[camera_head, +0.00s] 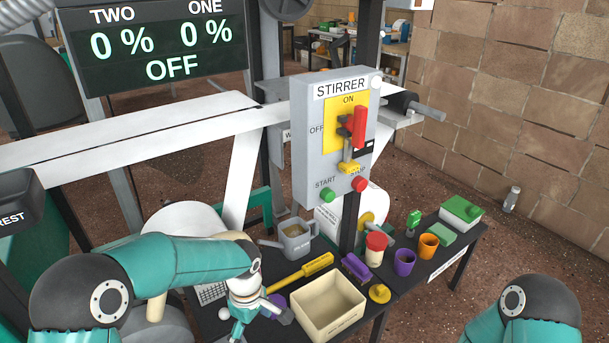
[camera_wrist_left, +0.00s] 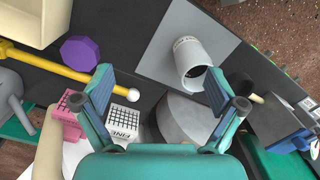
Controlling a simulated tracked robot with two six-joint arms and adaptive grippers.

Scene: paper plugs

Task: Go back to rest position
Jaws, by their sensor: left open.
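My left gripper (camera_head: 245,308) hangs over the near left part of the dark table, left of the cream bin (camera_head: 328,304). In the left wrist view my left gripper (camera_wrist_left: 158,85) has its two teal fingers wide apart, with nothing held between them. Below and beyond the fingers show a yellow-handled tool's white ball end (camera_wrist_left: 133,95), a white block marked FINE (camera_wrist_left: 122,118) and a white cylinder (camera_wrist_left: 192,62). My right arm (camera_head: 530,312) shows only in the lower right corner. Its gripper is out of the picture.
A grey stirrer switch box (camera_head: 328,160) stands on a post behind the table. A grey jug (camera_head: 294,240), purple cup (camera_head: 404,262), orange cup (camera_head: 428,246) and red-lidded jar (camera_head: 376,248) stand on the table. A purple octagonal piece (camera_wrist_left: 79,51) lies near the left gripper.

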